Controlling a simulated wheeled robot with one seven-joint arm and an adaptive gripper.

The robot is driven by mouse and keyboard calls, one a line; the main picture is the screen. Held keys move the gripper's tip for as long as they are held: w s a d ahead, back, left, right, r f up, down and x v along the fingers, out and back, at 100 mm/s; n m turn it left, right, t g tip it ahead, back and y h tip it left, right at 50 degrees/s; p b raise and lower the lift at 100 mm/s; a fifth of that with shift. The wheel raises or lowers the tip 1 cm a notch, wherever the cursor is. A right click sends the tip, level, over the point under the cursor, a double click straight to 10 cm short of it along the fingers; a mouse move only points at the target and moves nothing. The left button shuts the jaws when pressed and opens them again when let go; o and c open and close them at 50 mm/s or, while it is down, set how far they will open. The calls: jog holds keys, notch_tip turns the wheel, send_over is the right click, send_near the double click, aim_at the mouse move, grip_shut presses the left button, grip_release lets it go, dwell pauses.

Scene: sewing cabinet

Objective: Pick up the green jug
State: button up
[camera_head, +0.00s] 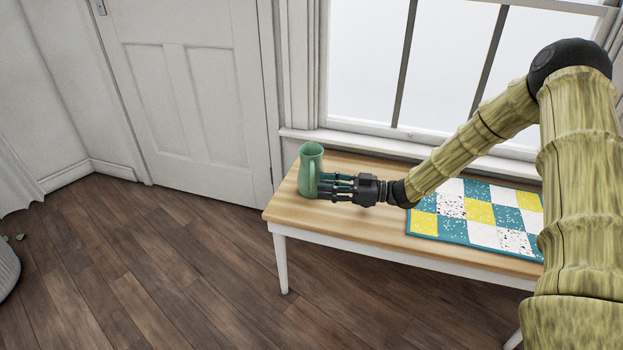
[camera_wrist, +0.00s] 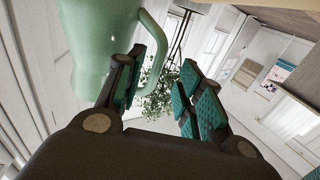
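The green jug (camera_head: 308,172) stands upright at the left end of a wooden-topped bench (camera_head: 285,209), its handle toward my gripper (camera_head: 328,186). My gripper reaches in level from the right, with its fingertips at the jug's handle side. In the wrist view, the jug (camera_wrist: 95,45) fills the upper left. My gripper (camera_wrist: 162,62) is open there, its teal-padded fingers apart. The handle shows in the gap between them, and the left finger overlaps the opening between handle and body. I cannot tell whether any finger touches the jug.
A teal, yellow and white patchwork mat (camera_head: 480,212) lies on the bench right of my gripper. A window (camera_head: 450,65) and its sill are behind the bench. A white door (camera_head: 185,90) is at the left. The wooden floor (camera_head: 130,260) in front is mostly clear.

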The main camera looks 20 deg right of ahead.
aim_at(313, 189)
jog(key=shift+w+b+x, duration=0.2)
jog(key=shift+b+x, duration=0.6)
jog(key=shift+x, duration=1.45)
jog(key=shift+d+r, duration=0.1)
jog(key=shift+r, duration=0.05)
jog(key=shift+c, duration=0.4)
grip_shut()
